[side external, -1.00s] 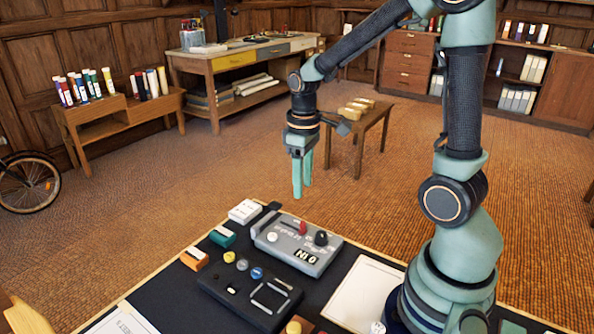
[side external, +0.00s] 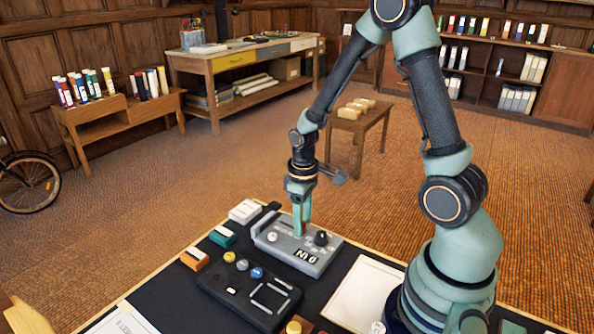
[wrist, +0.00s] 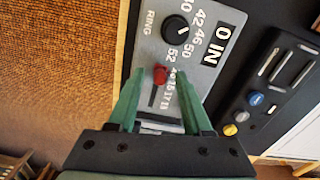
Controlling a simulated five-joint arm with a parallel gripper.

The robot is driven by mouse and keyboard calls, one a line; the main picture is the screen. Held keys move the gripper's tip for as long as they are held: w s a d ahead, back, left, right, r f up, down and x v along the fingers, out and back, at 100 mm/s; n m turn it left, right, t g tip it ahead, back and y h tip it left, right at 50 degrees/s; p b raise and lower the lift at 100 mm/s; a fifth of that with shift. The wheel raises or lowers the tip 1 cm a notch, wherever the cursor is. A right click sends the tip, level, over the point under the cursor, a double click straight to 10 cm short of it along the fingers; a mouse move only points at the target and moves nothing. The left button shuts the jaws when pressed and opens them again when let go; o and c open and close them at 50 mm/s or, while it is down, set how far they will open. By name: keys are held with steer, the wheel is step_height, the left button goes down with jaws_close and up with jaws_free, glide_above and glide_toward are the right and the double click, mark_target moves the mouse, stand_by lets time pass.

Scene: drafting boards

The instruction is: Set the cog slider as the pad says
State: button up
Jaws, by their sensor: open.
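A grey control box (side external: 318,268) sits on the dark desk board, with printed numbers and a small black display (side external: 306,255). Its slider has a red knob (wrist: 160,75) in a slot, with small numbers beside it in the wrist view. My gripper (side external: 302,230) is open and pointing down over the box. In the wrist view the open fingers (wrist: 158,88) stand either side of the red knob, with gaps showing. The fingers mostly hide the knob in the side view. A paper (side external: 122,320) with print is at the lower left edge; its writing is too cut off to read.
A black dial (side external: 321,238) and a pale round knob (side external: 272,237) rise from the box. A black panel (side external: 225,292) with coloured buttons lies in front. Orange (side external: 195,258), green (side external: 223,236) and white (side external: 244,211) blocks stand left. A white sheet (side external: 365,290) lies right.

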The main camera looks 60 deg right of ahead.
jaws_close()
steer(key=shift+w, duration=0.1)
stand_by(1.2)
